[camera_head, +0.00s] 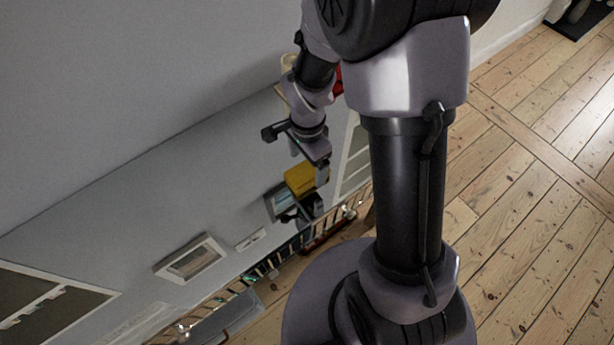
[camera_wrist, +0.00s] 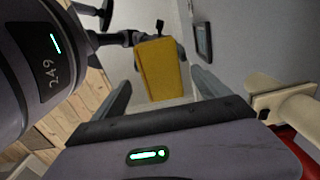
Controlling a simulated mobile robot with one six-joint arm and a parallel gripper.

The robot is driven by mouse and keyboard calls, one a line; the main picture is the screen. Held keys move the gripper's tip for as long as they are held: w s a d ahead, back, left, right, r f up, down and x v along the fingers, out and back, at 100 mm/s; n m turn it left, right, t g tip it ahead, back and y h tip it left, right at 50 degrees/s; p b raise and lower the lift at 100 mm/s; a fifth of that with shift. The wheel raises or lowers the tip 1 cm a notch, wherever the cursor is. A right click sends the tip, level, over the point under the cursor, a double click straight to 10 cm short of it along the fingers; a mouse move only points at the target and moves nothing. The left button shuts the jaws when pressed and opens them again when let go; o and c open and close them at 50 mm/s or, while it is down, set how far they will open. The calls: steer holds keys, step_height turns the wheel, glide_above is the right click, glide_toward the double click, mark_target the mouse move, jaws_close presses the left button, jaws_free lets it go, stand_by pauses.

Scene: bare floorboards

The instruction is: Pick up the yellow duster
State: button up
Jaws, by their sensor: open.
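The yellow duster (camera_head: 300,179) is a yellow block just beyond the fingers of my gripper (camera_head: 308,164) in the head view. In the wrist view the duster (camera_wrist: 158,68) appears upright, between the two fingers of my gripper (camera_wrist: 160,80) in the picture. The fingers are apart, with visible gaps on both sides of the duster. I cannot tell whether the fingertips reach alongside it or stop short. A dark part (camera_head: 307,207) shows right by the duster; its link to the duster is unclear. My arm hides part of the surroundings.
A framed picture (camera_head: 190,259) hangs on the grey wall, and a dark frame (camera_wrist: 203,40) shows in the wrist view. A beige object (camera_wrist: 284,100) and a red object (camera_wrist: 298,146) are close on the right. Bare floorboards (camera_head: 540,220) lie open at the right.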

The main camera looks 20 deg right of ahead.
mark_target(307, 175)
step_height(307, 175, down, 3)
steer(key=shift+r+b, duration=0.1)
steer(key=shift+b, duration=0.25)
steer(key=shift+r, duration=0.1)
steer(key=shift+c, duration=0.6)
steer(key=c, duration=1.3)
steer(key=shift+r, duration=0.1)
